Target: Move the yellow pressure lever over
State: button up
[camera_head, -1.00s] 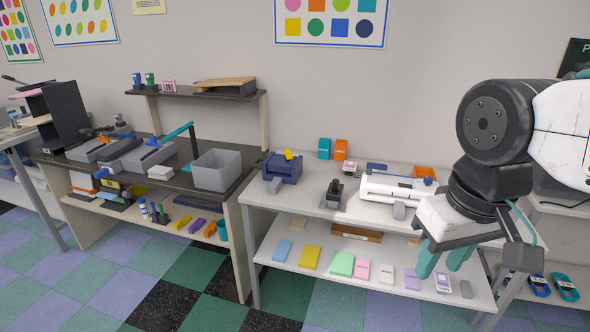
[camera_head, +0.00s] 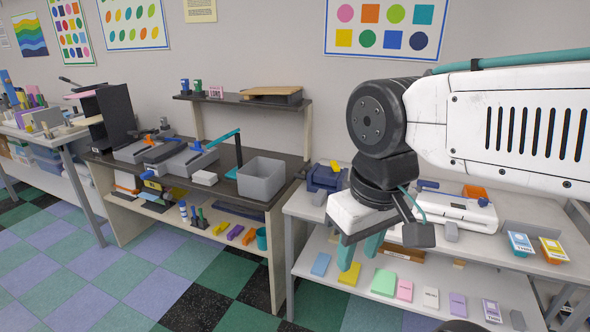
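A dark blue machine (camera_head: 322,180) stands at the left end of the white table. A small yellow lever (camera_head: 335,166) sticks up from its top, partly close behind my arm's outline. My gripper (camera_head: 360,262) hangs in front of the white table's front edge, right of and nearer than the blue machine. Its two teal fingers point down, stand apart and hold nothing that I can see. My wrist and arm hide the middle of the tabletop.
A white machine with a blue handle (camera_head: 455,207) stands right of my gripper. Two small boxes (camera_head: 535,246) lie at the table's right. The lower shelf (camera_head: 330,294) holds coloured pads. A dark bench (camera_head: 125,169) with a grey bin (camera_head: 261,180) stands left.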

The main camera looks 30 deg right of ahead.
aim_at(334, 166)
jog(key=u, duration=0.2)
jog(key=i, duration=0.75)
jog(key=z, duration=0.65)
jog(key=i, duration=0.8)
jog(key=z, duration=0.75)
